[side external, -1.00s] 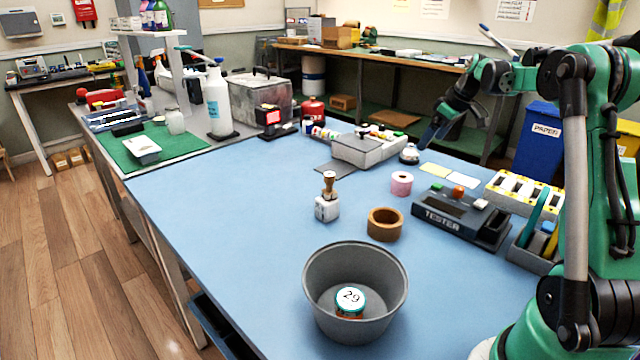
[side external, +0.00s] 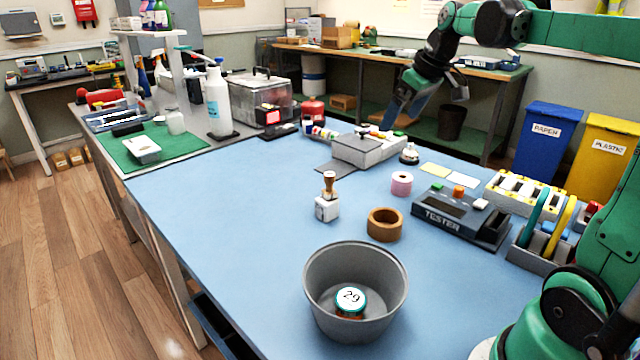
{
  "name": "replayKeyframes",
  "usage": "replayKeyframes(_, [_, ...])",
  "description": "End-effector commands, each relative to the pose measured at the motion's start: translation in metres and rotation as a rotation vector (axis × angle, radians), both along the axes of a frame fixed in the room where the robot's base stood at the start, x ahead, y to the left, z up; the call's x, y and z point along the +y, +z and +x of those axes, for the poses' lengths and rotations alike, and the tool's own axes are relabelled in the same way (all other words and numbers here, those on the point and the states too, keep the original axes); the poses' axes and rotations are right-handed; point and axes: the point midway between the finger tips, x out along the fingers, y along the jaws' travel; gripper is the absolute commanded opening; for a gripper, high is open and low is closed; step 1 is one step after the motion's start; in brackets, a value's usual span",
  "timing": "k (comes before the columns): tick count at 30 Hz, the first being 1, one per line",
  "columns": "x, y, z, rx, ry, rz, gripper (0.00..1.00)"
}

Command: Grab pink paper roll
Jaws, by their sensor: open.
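The pink paper roll (side external: 401,184) stands upright on the blue table (side external: 240,220), right of centre, with its round hole facing up. It sits behind the brown tape roll (side external: 385,225) and left of the grey tester. My gripper (side external: 390,122) is in the air above the far side of the table, behind and above the pink roll, pointing down. It is open and apart from the roll. Its fingers look dark and small here, and the gap between them is hard to make out.
Near the roll are the tester (side external: 455,215), a bell (side external: 409,154), a grey box (side external: 367,150) and a wooden-handled stamp (side external: 328,198). A grey bowl (side external: 318,292) holding a jar marked 29 stands at the front. The table's left part is clear.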

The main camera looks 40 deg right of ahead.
Motion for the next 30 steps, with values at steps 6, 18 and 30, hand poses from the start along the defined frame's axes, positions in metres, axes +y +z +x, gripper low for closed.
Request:
replayKeyframes(6, [0.115, -0.038, -0.023, -0.088, 0.018, -0.009, 1.00])
replayKeyframes(18, [0.185, -0.089, -0.062, -0.201, 0.029, 0.039, 1.00])
replayKeyframes(30, [0.184, -0.089, -0.062, -0.201, 0.029, 0.038, 1.00])
